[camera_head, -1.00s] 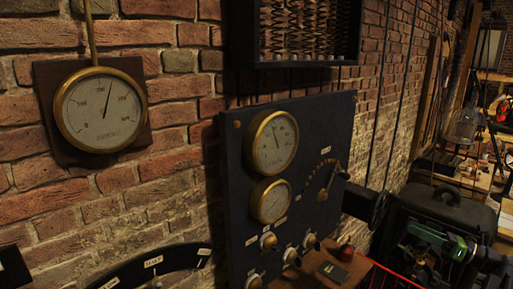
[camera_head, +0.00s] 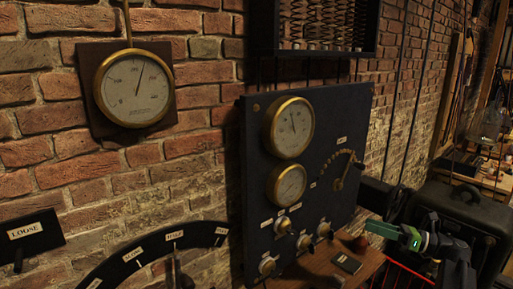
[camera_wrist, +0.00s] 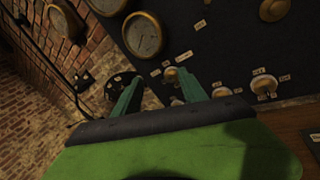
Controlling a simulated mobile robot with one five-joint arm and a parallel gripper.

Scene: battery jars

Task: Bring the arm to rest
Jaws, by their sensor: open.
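My gripper (camera_head: 376,229) is at the lower right of the head view, to the right of the lower part of a dark panel (camera_head: 262,150). In the wrist view its two green fingers (camera_wrist: 157,84) stand apart with nothing between them. Beyond the fingertips are the panel's labelled knobs, one of them a brass knob (camera_wrist: 264,84) on the right. I cannot tell whether the fingers touch anything there. The arm behind the gripper shows only in part.
The panel carries two brass gauges (camera_head: 293,127) and a dial lever. Another gauge (camera_head: 134,88) hangs on the brick wall. A labelled arc scale (camera_head: 150,247) and a LOOSE plate (camera_head: 33,234) are at lower left. A black case (camera_head: 465,205) stands behind my arm. A wooden shelf (camera_head: 318,267) lies below the panel.

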